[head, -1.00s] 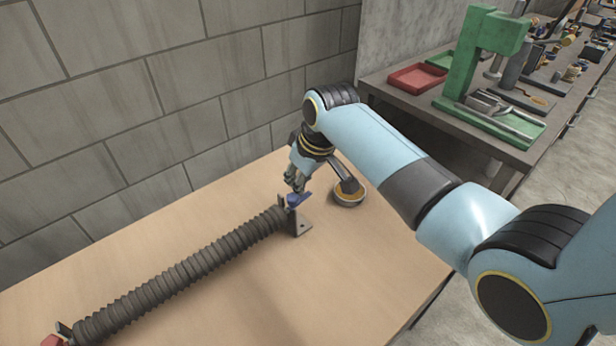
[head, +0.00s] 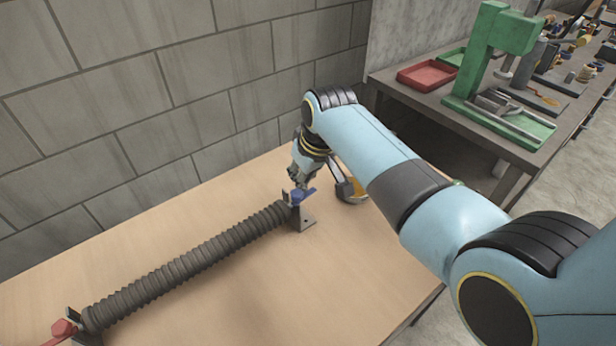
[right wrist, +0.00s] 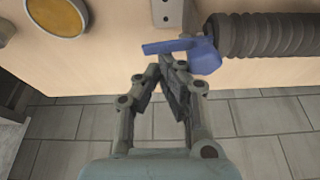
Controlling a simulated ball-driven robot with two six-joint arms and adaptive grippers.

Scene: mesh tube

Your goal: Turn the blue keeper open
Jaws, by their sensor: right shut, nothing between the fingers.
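The blue keeper (head: 301,195) sits at the upper right end of the dark ribbed mesh tube (head: 190,262), on a dark metal bracket (head: 304,222). My right gripper (head: 297,183) is shut and empty, close by the keeper. In the right wrist view its fingertips (right wrist: 160,62) are just below the keeper's arm; whether they touch it I cannot tell. My left gripper is not in view.
A red keeper (head: 64,328) is at the tube's lower left end. A round dish with a yellow top (head: 352,190) stands right of the bracket. A grey block wall is behind the table (head: 130,245). A workbench with a red tray (head: 427,75) and green press (head: 487,50) stands beyond.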

